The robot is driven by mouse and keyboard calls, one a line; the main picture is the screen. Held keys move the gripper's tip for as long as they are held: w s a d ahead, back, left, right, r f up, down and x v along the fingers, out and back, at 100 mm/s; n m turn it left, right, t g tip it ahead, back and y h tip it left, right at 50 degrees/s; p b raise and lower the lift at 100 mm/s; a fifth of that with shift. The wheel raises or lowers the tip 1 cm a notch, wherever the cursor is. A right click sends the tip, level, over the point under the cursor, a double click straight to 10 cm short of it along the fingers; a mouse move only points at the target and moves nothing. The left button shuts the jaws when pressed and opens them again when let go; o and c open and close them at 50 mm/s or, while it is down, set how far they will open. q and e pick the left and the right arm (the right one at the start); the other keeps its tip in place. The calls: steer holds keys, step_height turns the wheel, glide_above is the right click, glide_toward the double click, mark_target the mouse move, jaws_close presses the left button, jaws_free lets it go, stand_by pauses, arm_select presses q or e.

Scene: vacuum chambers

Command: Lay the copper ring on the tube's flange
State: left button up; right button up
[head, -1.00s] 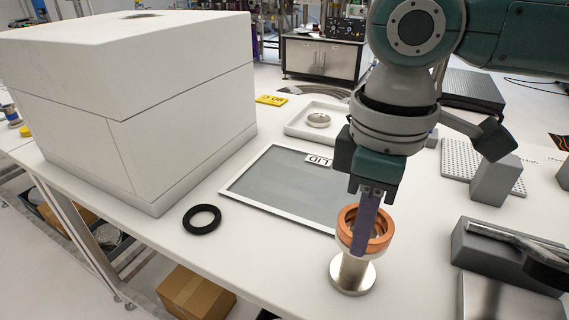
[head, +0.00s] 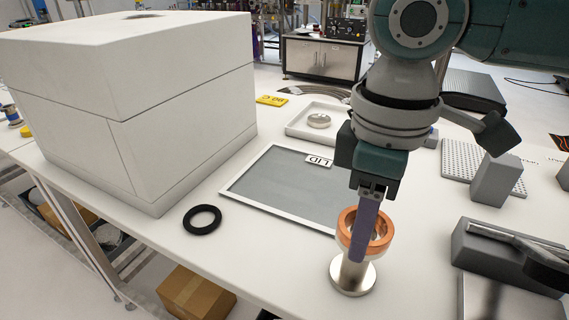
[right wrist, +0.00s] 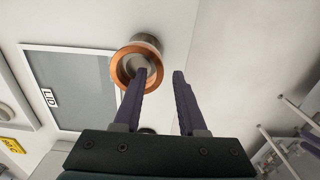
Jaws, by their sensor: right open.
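The copper ring (head: 380,241) is at the top of the short silver tube (head: 350,279), over its pale flange (head: 343,247), and looks seated there. The tube stands upright on the table. In the right wrist view the ring (right wrist: 117,69) shows at the tube's end. My right gripper (head: 357,257) is open, pointing down at the ring. One purple finger crosses in front of the ring and flange in the head view. In the right wrist view (right wrist: 160,72) one fingertip overlaps the ring and the other is beside it. Contact cannot be told. My left gripper is not in view.
A grey mat with a LID label (head: 319,161) lies behind the tube. A black ring (head: 202,219) lies to the left, near a large white box (head: 180,150). Grey blocks (head: 497,180) stand at right. A white tray (head: 297,127) holds a silver disc (head: 319,120).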

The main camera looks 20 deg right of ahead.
step_height(320, 180, up, 11)
steer(key=s+a+f+t+y, duration=0.2)
steer(key=s+a+f+y, duration=0.25)
steer(key=a+f, duration=0.45)
steer(key=s+d+f+m+t+h, duration=0.1)
steer(key=s+d+f+m+h, duration=0.2)
steer(key=s+d+m, duration=0.3)
steer(key=s+d+h+p, duration=0.1)
steer(key=s+d, duration=0.1)
steer(key=s, duration=0.1)
steer(key=shift+s+f+t, duration=0.2)
steer(key=shift+s+t, duration=0.05)
steer(key=shift+t, duration=0.05)
